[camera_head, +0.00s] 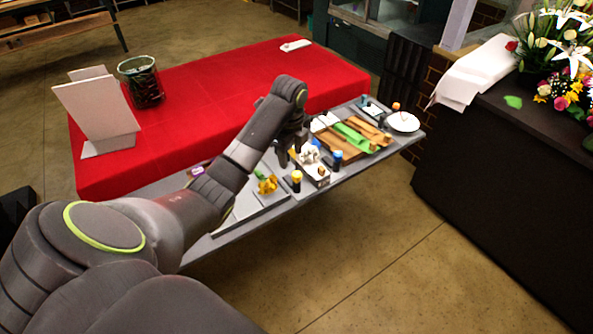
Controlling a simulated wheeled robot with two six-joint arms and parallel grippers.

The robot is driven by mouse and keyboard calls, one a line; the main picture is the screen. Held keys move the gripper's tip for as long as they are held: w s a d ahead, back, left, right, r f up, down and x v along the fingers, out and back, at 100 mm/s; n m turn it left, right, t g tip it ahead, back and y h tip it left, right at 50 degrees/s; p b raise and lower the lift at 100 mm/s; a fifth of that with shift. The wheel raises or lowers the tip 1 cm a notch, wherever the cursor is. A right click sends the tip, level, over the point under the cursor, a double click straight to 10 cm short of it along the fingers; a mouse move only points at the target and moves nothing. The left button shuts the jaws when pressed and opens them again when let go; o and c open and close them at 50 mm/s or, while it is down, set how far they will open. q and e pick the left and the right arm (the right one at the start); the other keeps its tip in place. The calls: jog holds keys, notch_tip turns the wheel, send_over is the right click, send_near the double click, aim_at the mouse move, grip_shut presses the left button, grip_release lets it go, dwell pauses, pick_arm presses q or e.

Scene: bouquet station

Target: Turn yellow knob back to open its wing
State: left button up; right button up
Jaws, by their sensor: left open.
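A small dark post with a yellow-orange top, which looks like the yellow knob (297,177), stands upright at the front edge of the grey bench. A similar post with a blue top (337,156) stands to its right. Between and behind them is a small white and grey device (312,164); no wing can be made out clearly at this size. My left gripper (290,161) points down just behind and above the yellow knob, open, with no contact visible. My right gripper is not in view.
A yellow flower-like piece (268,185) lies left of the knob on the grey bench (245,221). Wooden boards with a green strip (353,135) and a white dish (403,122) are to the right. Behind, a red-covered table (210,98) holds a glass vase (141,82) and a white stand.

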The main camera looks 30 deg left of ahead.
pick_arm(q)
jog(key=w+a+r+m, duration=0.1)
jog(key=w+r+m, duration=0.1)
jog(key=w+r, duration=0.3)
jog(key=b, duration=1)
send_over(296, 173)
jog(key=shift+m+h, duration=0.3)
jog(key=f, duration=0.8)
jog(key=shift+s+d+f, duration=0.1)
jog(key=shift+s, duration=0.1)
notch_tip(296, 173, down, 8)
jog(key=shift+w+f+p, duration=0.1)
jog(key=shift+w+p, duration=0.05)
jog(key=shift+p, duration=0.7)
